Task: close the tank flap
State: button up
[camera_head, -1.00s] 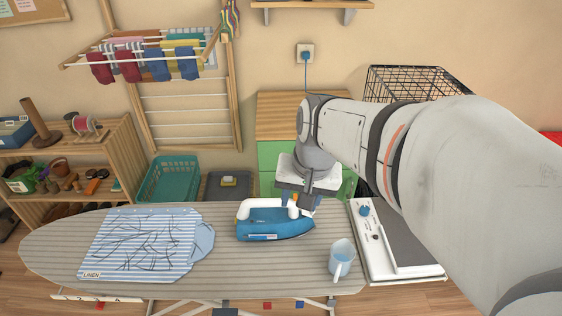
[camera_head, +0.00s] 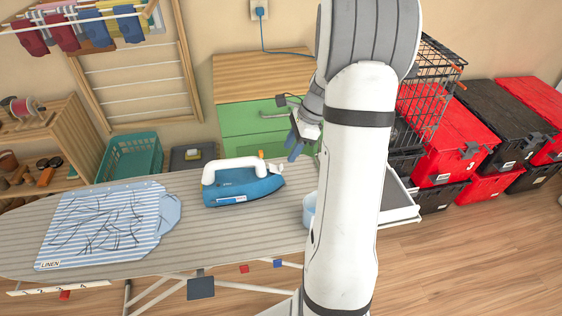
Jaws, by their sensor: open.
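The blue iron (camera_head: 240,187) with a white handle (camera_head: 232,165) rests on the striped ironing board (camera_head: 265,235), its tip to the right. A small orange piece (camera_head: 261,154) stands up at the front of the handle, above a white nozzle part (camera_head: 273,169). It may be the tank flap; it looks raised, but it is too small to be sure. My gripper (camera_head: 294,147) is open and empty, up and to the right of the iron's tip, apart from it. Its blue fingers point down and left.
A light blue jug (camera_head: 309,209) stands on the board, mostly hidden behind my arm. A striped linen cloth (camera_head: 100,225) lies at the left. Behind are a green-drawer cabinet (camera_head: 240,120) and a teal basket (camera_head: 130,158). Red and black totes (camera_head: 440,140) stack at the right.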

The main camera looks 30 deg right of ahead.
aim_at(282, 165)
jog(key=x, duration=0.5)
jog(key=shift+a+f, duration=0.1)
jog(key=shift+f, duration=0.2)
jog(key=shift+c, duration=0.5)
